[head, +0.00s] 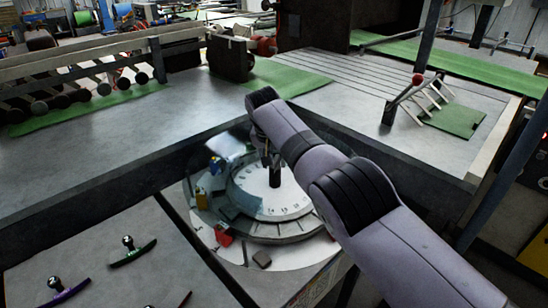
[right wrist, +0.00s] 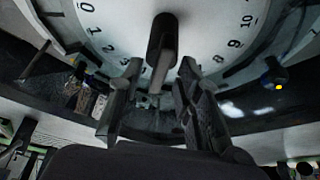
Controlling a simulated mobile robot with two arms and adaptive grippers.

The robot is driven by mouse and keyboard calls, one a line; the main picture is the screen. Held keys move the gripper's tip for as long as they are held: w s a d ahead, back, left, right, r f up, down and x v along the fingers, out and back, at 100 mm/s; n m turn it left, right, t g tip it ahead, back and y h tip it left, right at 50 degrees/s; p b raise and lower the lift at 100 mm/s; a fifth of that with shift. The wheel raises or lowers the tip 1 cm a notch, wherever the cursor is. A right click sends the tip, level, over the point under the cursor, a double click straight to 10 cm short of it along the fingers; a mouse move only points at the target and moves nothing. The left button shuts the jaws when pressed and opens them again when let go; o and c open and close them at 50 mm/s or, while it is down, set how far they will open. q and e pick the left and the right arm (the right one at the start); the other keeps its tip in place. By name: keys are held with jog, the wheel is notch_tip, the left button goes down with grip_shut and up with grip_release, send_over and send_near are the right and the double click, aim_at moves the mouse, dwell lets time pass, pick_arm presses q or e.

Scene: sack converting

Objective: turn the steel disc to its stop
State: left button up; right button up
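The steel disc (head: 285,198) is a pale round dial with numbers near its rim, lying flat in a round recess. In the right wrist view the disc (right wrist: 215,22) fills the top, with a dark upright peg (right wrist: 162,42) on it. My right gripper (head: 270,160) is over the far part of the disc, partly hidden by my arm. In the wrist view the right gripper (right wrist: 160,72) is open, a finger on each side of the peg's greyish lower shaft, with gaps visible. Contact with the disc cannot be told. My left gripper is not in view.
Dark-handled tools (head: 131,252) lie on the grey panel at left. The grey tabletop (head: 130,135) behind is largely clear.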

jog(key=v, duration=1.2)
